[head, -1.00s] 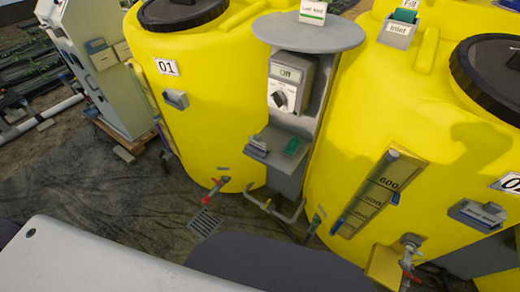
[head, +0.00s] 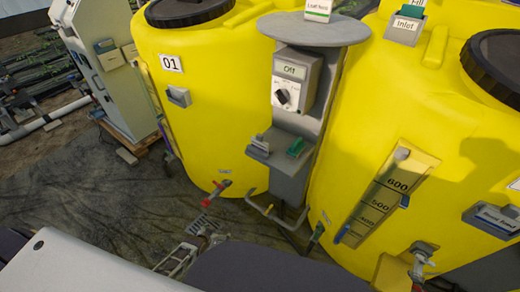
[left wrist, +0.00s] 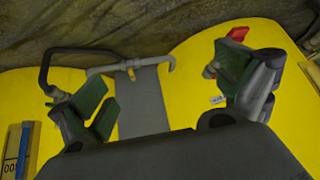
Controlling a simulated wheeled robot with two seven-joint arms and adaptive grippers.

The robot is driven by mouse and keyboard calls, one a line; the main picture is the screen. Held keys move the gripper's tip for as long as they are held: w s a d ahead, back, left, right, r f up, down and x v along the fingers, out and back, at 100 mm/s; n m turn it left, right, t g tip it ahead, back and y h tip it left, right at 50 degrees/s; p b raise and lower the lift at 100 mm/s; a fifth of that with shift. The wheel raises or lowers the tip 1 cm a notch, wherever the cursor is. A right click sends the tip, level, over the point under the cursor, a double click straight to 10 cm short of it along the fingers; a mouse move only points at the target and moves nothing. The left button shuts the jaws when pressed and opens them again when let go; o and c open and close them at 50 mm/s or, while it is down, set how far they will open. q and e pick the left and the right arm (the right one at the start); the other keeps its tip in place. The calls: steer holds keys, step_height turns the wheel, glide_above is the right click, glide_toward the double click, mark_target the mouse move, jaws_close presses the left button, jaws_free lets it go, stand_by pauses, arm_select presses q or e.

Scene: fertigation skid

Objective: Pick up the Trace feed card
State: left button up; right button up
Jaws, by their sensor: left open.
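No card in view can be read as Trace feed. A pale card (head: 259,143) stands in a holder on the grey post's shelf, its print too small to read. A card reading Leaf feed (head: 317,9) stands on the round grey plate. A card that seems to read Root feed (head: 497,220) is in a holder on the right tank. My left gripper (head: 204,228) is low in front of the left tank, below the shelf and apart from the cards. In the left wrist view it (left wrist: 165,85) is open and empty, with green finger pads. My right gripper is not in view.
Two yellow tanks, left (head: 205,110) and right (head: 350,140), flank the grey post. A red-handled valve (head: 221,187) and pipes stick out low down. A green block (head: 296,147) sits on the shelf. A dark ground sheet (head: 80,200) lies clear at left.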

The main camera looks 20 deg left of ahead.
mark_target(260, 144)
arm_select(q)
steer(key=w+r+t+h+b, duration=0.2)
steer(key=w+r+t+b, duration=0.3)
steer(key=w+r, duration=1.15)
steer(key=w+d+r+m+t+h+b, duration=0.1)
steer(key=d+r+b, duration=0.2)
steer(key=r, duration=0.7)
steer(key=w+d+r+m+t+h+b, duration=0.1)
steer(key=w+d+r+h+b, duration=0.1)
steer(key=r, duration=0.9)
steer(key=shift+w+d+r+m+t+b, duration=0.15)
steer(key=shift+d+r+m+t+b, duration=0.2)
steer(key=shift+d+b, duration=0.45)
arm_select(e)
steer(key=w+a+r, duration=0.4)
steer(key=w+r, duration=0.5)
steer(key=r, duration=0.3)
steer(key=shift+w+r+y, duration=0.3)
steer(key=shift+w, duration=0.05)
arm_select(q)
steer(key=shift+w+d+f, duration=0.1)
steer(key=shift+d+f, duration=0.05)
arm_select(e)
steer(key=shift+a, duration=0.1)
